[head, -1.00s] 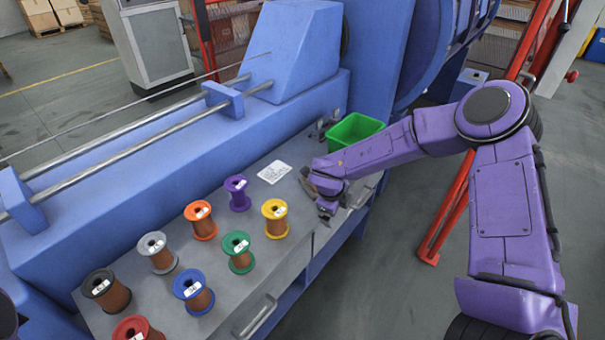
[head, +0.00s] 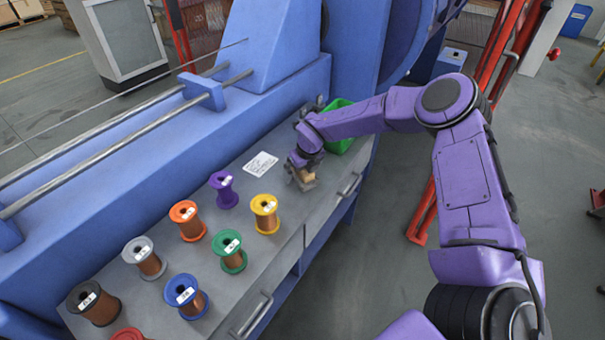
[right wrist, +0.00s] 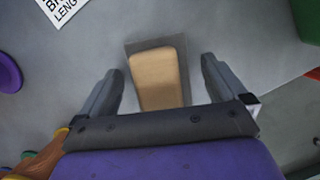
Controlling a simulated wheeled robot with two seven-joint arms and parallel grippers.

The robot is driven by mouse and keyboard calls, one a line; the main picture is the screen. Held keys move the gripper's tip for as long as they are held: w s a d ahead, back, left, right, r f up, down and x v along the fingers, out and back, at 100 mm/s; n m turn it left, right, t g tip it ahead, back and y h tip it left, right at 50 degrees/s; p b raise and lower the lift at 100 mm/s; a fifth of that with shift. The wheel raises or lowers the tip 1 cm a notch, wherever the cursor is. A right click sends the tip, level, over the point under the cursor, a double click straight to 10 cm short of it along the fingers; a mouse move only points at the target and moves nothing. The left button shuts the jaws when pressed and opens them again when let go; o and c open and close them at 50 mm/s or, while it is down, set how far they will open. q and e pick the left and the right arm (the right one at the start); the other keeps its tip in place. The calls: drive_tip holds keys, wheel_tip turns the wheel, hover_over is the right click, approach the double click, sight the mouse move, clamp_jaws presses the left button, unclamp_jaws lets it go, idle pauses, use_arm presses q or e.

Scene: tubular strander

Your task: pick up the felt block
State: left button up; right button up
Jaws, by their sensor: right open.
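The felt block (right wrist: 157,80) is a tan, rounded block with a grey layer along its edge. It lies on the grey bench top (right wrist: 215,30) in the right wrist view. In the head view the block (head: 306,177) shows small at my right gripper. My right gripper (right wrist: 160,82) is open, with one finger on each side of the block and a gap showing on both sides. In the head view my right gripper (head: 302,180) is low over the bench, and its fingers partly hide the block. My left gripper is not in view.
Several wire spools, among them purple (head: 223,190), yellow (head: 265,214) and green (head: 229,252), stand left of the gripper. A white label sheet (head: 261,164) lies beside it. A green bin (head: 343,146) stands behind my right arm. The blue machine (head: 150,140) borders the bench.

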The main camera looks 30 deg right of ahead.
drive_tip(key=shift+r, duration=0.1)
drive_tip(key=c, duration=1.3)
wheel_tip(320, 180, up, 28)
drive_tip(key=shift+f, duration=0.1)
